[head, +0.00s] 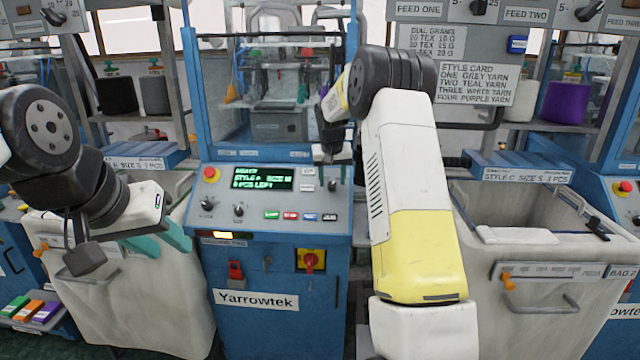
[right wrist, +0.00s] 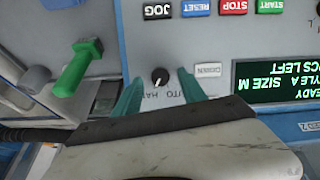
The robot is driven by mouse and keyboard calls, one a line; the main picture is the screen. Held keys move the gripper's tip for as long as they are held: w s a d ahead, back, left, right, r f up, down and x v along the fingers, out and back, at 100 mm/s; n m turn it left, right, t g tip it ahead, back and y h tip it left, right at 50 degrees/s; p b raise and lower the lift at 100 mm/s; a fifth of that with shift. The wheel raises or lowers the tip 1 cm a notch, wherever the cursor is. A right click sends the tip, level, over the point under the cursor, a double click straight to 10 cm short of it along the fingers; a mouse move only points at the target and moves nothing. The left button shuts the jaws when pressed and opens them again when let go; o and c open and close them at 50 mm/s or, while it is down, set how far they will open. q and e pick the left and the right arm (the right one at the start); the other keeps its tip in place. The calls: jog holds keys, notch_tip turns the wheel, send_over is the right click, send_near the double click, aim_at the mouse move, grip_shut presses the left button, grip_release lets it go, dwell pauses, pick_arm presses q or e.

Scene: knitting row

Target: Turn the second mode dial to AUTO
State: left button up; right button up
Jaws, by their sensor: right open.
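The mode dial (right wrist: 160,77) is a small black knob with a white mark, on the panel of the middle Yarrowtek machine. In the right wrist view, which is upside down, AUTO and HAND labels are printed beside it. Its mark points to the lower left in that picture, seemingly nearer HAND. My right gripper (right wrist: 159,82) is open, with one teal finger on each side of the dial; I cannot tell whether they touch it. In the head view my right gripper (head: 331,158) is over the panel's right end. My left gripper (head: 160,242) is open and empty beside the left bin.
Beside the dial are a green lever (right wrist: 78,67), a lit display (right wrist: 274,80) and a row of buttons (right wrist: 205,8). The panel (head: 280,230) also has two black knobs and a red stop button (head: 210,174). White bins (head: 110,300) stand on both sides.

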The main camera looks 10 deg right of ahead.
aim_at(332, 186)
jog(key=shift+x, duration=1)
jog(key=shift+c, duration=0.4)
grip_shut()
jog(key=shift+n, duration=0.3)
jog(key=n+h, duration=0.1)
jog(key=n, duration=0.4)
jog(key=shift+a+h, duration=0.15)
jog(key=shift+h, duration=0.25)
jog(key=n+h, duration=0.1)
jog(key=n, duration=0.4)
jog(key=shift+f+t, duration=0.1)
jog(key=shift+t, duration=0.2)
jog(key=shift+n, duration=0.3)
